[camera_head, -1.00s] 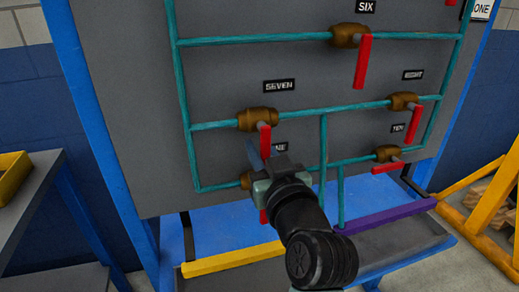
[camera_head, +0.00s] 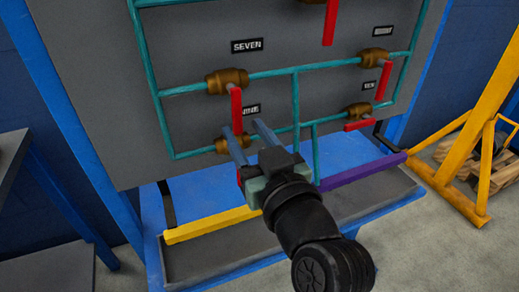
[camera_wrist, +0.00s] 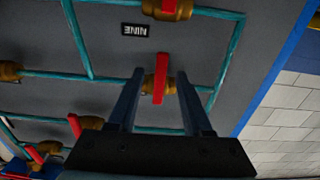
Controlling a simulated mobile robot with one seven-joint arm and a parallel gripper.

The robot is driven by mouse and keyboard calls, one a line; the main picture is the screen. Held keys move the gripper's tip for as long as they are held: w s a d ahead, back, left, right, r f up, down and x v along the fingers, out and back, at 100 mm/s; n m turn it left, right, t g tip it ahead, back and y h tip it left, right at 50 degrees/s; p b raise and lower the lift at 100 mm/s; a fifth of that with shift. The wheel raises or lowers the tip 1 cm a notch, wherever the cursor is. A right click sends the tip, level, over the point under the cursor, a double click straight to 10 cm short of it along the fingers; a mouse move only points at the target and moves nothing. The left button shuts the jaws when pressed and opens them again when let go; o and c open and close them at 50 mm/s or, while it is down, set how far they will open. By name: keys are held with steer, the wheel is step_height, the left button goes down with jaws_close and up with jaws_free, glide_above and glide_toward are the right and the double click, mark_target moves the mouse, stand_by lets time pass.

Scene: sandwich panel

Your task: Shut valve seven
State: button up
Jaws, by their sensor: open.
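Valve seven (camera_head: 227,82) is a brass body on a teal pipe under the label SEVEN (camera_head: 247,46). Its red handle (camera_head: 236,110) hangs down, across the line of the pipe. My gripper (camera_head: 244,127) is open and empty, in front of the panel, with its fingertips near the handle's lower end in the head view. In the wrist view, which is upside down, the red handle (camera_wrist: 160,80) appears between the two fingertips (camera_wrist: 159,74). I cannot tell how far the tips are from it. No contact is visible.
Valve nine (camera_head: 228,145) sits just below, partly behind my fingers, and its label (camera_wrist: 135,30) shows in the wrist view. Valves (camera_head: 374,57) and (camera_head: 358,110) stand to the right.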

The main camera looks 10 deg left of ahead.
steer(key=v, duration=0.5)
steer(key=shift+s+d, duration=0.2)
steer(key=shift+s, duration=0.1)
steer(key=shift+r, duration=0.15)
steer(key=d+r+m+t+h, duration=0.35)
steer(key=r+t, duration=0.25)
steer(key=r, duration=1)
steer(key=s+d+r+m+t+h, duration=0.1)
steer(key=s+r+m+t+h, duration=0.15)
steer(key=r, duration=0.45)
steer(key=s+d+r+m+t+h, duration=0.1)
steer(key=s+d+r+t+h, duration=0.1)
steer(key=s+r+t+h, duration=0.35)
step_height(320, 180, up, 28)
steer(key=w+g+y+p, duration=0.1)
steer(key=p, duration=2.6)
steer(key=shift+w+r+g+p, duration=0.15)
steer(key=shift+w+g+p, duration=0.1)
steer(key=shift+g+p, duration=0.1)
steer(key=shift+a+y, duration=0.1)
steer(key=shift+y, duration=0.15)
